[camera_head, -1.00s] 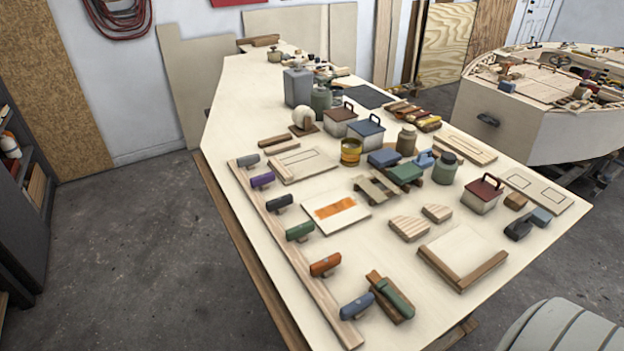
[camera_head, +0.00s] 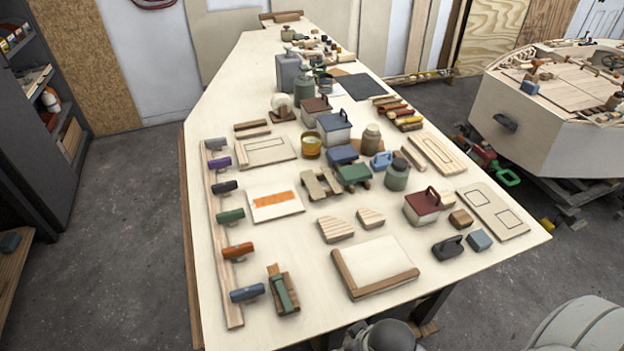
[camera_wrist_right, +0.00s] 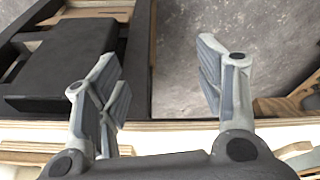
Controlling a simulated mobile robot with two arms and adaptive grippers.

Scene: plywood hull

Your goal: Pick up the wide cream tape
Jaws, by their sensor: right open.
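A round cream roll (camera_head: 282,106), which looks like the wide cream tape, stands on edge on a small brown base on the workbench, left of the lidded boxes in the head view. It is small there, and its width is hard to judge. In the right wrist view my right gripper (camera_wrist_right: 157,57) is open, with nothing between its fingers. It is over the edge of a pale board, with grey floor and a dark frame beyond, and the cream roll is not in that view. My left gripper is not in view.
The workbench (camera_head: 215,300) is crowded. Near the roll are a yellow tin (camera_head: 311,146), a brown-lidded box (camera_head: 315,112), a grey canister (camera_head: 289,72) and a wooden block (camera_head: 252,129). A row of coloured-handled tools (camera_head: 230,215) lines the left edge. A plywood hull (camera_head: 545,115) stands at right.

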